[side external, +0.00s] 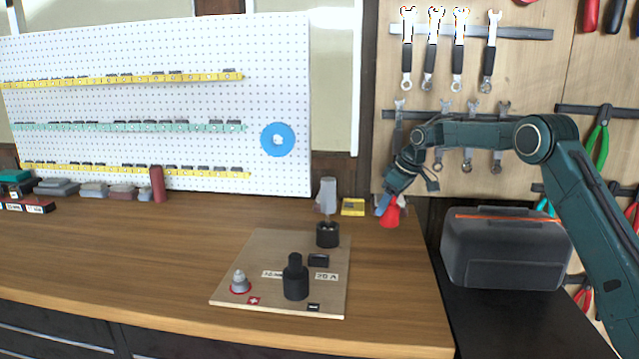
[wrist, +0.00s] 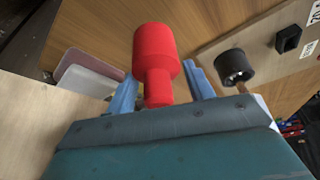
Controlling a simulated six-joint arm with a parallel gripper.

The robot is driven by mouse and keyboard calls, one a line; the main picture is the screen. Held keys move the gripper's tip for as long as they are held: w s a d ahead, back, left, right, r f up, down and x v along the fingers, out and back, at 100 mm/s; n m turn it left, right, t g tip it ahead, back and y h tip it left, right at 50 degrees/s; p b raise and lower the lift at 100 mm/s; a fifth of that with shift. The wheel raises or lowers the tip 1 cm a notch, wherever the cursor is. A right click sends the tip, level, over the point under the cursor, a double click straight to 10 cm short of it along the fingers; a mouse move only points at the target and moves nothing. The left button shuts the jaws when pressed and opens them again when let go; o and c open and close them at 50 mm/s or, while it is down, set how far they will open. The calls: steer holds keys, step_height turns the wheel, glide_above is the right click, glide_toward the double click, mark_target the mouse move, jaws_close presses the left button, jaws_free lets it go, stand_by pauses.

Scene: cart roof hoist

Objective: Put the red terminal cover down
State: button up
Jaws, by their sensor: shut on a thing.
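The red terminal cover (side external: 390,215) is a stepped cylinder with a wide part and a narrower part. In the side external view my gripper (side external: 385,201) holds it near the right end of the wooden bench. It looks low there, but I cannot tell whether it touches the bench top. In the wrist view the cover (wrist: 157,65) sits between the two blue fingers of my gripper (wrist: 160,90), which are shut on its narrower part.
A wooden board (side external: 258,250) carries a tall black cover (side external: 295,279), a black cup-like part (side external: 327,235) and a grey terminal (side external: 239,282). A yellow box (side external: 353,207) and a grey bottle (side external: 328,195) stand left of my gripper. Bare bench (side external: 390,290) lies right of the board.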

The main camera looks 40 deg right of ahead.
steer(key=shift+f, duration=1.95)
steer(key=shift+f, duration=0.15)
steer(key=o, duration=1.3)
steer(key=v, duration=1.2)
steer(key=shift+r, duration=0.25)
